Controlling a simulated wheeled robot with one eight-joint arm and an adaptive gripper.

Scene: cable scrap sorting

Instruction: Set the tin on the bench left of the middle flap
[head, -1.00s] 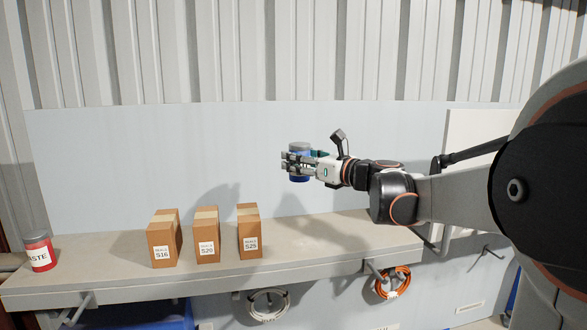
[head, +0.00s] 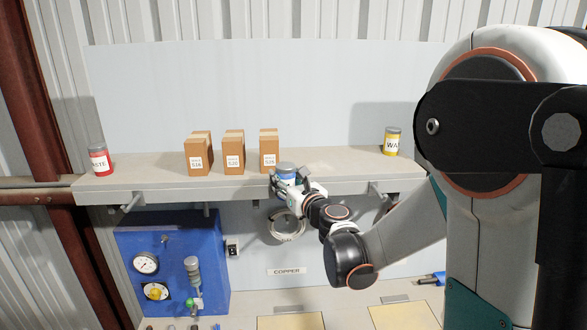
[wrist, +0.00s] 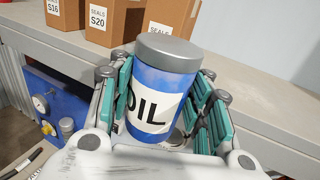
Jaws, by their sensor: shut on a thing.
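My gripper (head: 284,185) is shut on a blue tin (head: 286,171) with a grey lid, in front of the shelf's front edge. In the wrist view the tin (wrist: 160,82) shows a white OIL label and stands slightly tilted between the green-padded fingers (wrist: 160,110). The bench (head: 352,299) runs along the bottom of the head view, below the tin. Two pale yellow flaps show there, one (head: 291,321) under a COPPER label and one (head: 404,316) further right. Both are cut by the frame edge, and I cannot tell which is the middle one.
The shelf (head: 345,170) carries several items: a red tin (head: 101,161), three brown boxes (head: 233,155) and a yellow tin (head: 392,142). A cable coil (head: 287,226) hangs below my gripper.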

